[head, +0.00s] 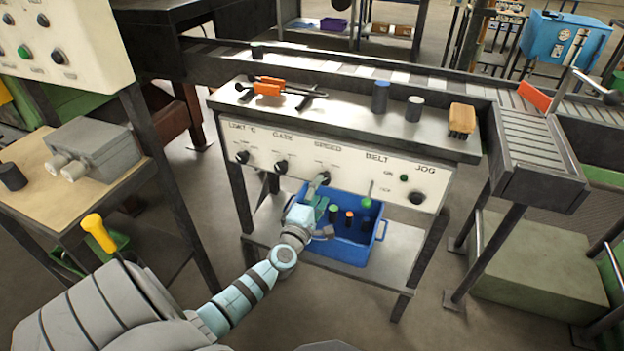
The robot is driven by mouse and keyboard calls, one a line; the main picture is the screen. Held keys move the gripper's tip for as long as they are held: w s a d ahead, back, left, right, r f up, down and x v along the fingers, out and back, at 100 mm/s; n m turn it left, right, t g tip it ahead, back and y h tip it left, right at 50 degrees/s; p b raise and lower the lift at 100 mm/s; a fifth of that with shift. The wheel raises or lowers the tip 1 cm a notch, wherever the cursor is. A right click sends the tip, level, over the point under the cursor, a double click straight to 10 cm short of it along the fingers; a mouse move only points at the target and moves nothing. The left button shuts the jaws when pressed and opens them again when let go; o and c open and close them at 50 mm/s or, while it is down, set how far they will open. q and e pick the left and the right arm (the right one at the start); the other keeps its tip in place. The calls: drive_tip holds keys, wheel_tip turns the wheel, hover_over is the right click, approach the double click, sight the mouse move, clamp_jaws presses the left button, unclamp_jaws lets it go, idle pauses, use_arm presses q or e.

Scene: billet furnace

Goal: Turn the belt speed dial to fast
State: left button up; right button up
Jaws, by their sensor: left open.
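The white control panel (345,165) on the front of the steel bench carries the labels LIGHT, GATE, SPEED, BELT and JOG. The speed dial (324,177) sits under the SPEED label and is partly hidden by my left gripper (317,188). This gripper is open, with its fingers at or just in front of the dial. I cannot tell whether they touch it, and the dial's pointer setting is too small to read. My right gripper is not in view.
A blue crate (380,231) with several cylinders stands on the shelf below the panel. Dark knobs for light (242,157) and gate (281,167) are left of the dial.

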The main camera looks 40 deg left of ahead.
use_arm(q)
drive_tip(key=v, duration=0.7)
